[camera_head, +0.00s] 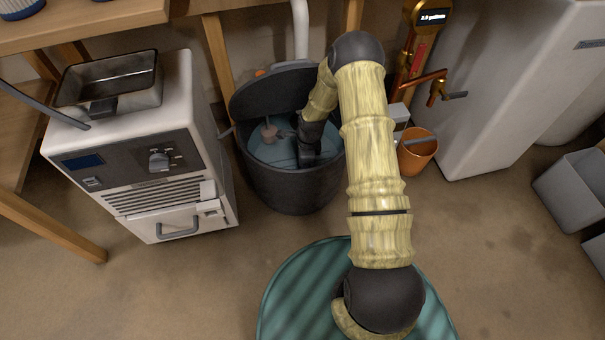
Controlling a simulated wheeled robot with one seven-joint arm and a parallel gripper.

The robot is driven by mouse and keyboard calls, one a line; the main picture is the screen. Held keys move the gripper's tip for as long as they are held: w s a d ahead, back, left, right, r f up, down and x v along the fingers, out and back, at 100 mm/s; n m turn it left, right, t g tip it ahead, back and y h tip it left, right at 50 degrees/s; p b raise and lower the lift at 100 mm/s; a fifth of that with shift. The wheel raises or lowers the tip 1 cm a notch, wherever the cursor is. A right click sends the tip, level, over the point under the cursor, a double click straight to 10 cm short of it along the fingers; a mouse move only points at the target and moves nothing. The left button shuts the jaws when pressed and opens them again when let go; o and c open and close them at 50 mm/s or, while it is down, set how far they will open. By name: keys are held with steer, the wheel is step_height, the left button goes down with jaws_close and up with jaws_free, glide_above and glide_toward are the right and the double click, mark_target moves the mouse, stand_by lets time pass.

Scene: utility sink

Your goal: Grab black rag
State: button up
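I cannot make out a black rag for certain; the dark surfaces around the tub blend together. A round dark tub (292,190) stands on the floor, with bluish water or a bluish bottom (272,152) inside it. A small pinkish-grey piece (268,133) shows inside the tub at the left. My arm reaches over the tub, and my gripper (306,158) is dark and points down inside it, right of that piece. Its fingers are small and dark against the tub, so I cannot see whether they are open or hold anything.
A white machine (150,150) with a metal pan (110,82) on top stands close left of the tub. Copper pipes with a tap (440,90), an orange bucket (417,150) and a white cabinet (500,90) are at the right. Grey bins (572,190) stand far right.

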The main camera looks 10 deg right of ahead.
stand_by(0.4)
jaws_close()
steer(key=shift+r, duration=0.1)
steer(key=shift+r+p, duration=0.75)
steer(key=shift+p, duration=0.25)
steer(key=s+p, duration=0.3)
steer(key=s, duration=0.1)
steer(key=shift+s+r, duration=0.1)
steer(key=shift+s, duration=0.05)
step_height(320, 180, up, 13)
steer(key=p, duration=0.6)
steer(key=shift+r+p, duration=0.2)
steer(key=shift+p, duration=0.2)
